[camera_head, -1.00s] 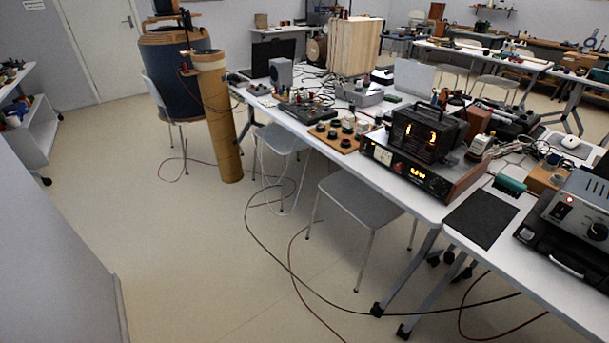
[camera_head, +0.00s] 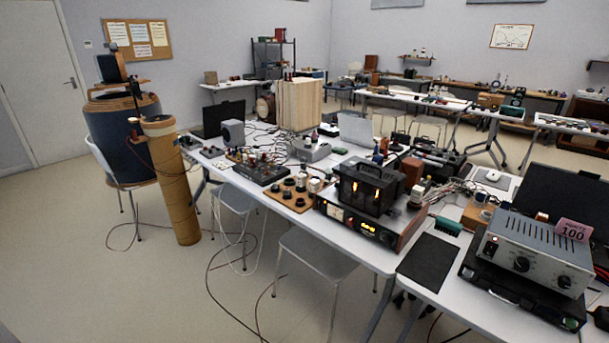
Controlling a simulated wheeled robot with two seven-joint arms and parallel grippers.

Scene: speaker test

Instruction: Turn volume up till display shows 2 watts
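A dark amplifier-like unit with a wooden side (camera_head: 372,220) stands on the white table, right of the middle. Its front carries a small lit yellow display (camera_head: 367,226), too small to read for certain. A pale meter and small controls are also on this front; I cannot tell which is the volume control. A black caged box with glowing orange tubes (camera_head: 367,190) sits on top of it. A grey speaker-like box (camera_head: 233,133) stands farther back on the left of the table. Neither of my grippers is in view.
A grey metal box with knobs (camera_head: 535,250) sits on a black case at right, a pink card on it. A black mat (camera_head: 428,260) lies between. Chairs (camera_head: 305,255) and floor cables are before the tables. A tall tan cylinder (camera_head: 170,180) stands left, with open floor nearby.

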